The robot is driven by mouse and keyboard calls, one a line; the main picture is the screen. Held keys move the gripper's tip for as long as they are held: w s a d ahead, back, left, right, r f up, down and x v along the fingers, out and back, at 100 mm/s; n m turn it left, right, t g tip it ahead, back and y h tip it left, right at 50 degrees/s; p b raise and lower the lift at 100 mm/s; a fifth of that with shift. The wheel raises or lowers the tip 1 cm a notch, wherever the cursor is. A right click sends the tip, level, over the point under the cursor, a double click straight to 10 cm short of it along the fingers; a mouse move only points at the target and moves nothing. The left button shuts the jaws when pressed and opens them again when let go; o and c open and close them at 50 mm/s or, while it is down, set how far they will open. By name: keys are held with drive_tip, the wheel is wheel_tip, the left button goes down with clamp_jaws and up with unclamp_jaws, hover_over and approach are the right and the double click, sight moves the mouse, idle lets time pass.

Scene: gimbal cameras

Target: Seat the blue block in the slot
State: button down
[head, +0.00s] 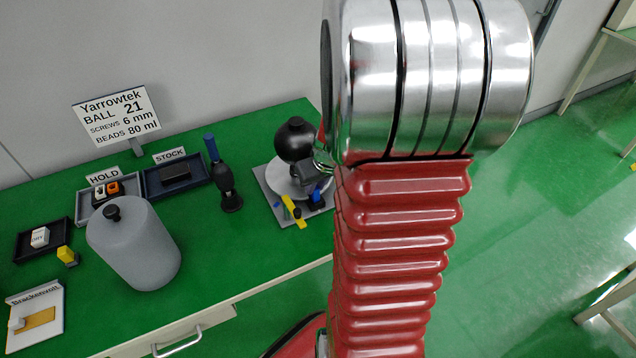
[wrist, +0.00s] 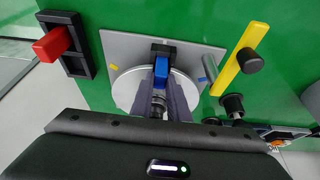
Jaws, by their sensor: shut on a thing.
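The blue block (wrist: 161,70) is between the fingertips of my gripper (wrist: 161,92) in the wrist view, and the gripper is shut on it. A black block-shaped holder (wrist: 161,47) is right at the blue block's far end. I cannot tell whether the block is inside its slot or only against it. Both are over a white round disc (wrist: 125,92) on a grey square plate (wrist: 118,46). In the head view the grey plate (head: 267,199) is beside my arm, which partly hides it, with blue (head: 317,194) showing near its right side.
A red block (wrist: 52,44) in a black frame (wrist: 76,62) is left of the plate. A yellow bar (wrist: 240,60) is to the right. A black ball (head: 295,139) rises by the disc. A grey canister (head: 135,247), HOLD tray (head: 84,209) and STOCK tray (head: 151,186) stand left.

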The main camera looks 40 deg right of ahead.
drive_tip(key=shift+f, duration=0.1)
drive_tip(key=c, duration=1.7)
unclamp_jaws()
drive_tip(key=v, duration=1.2)
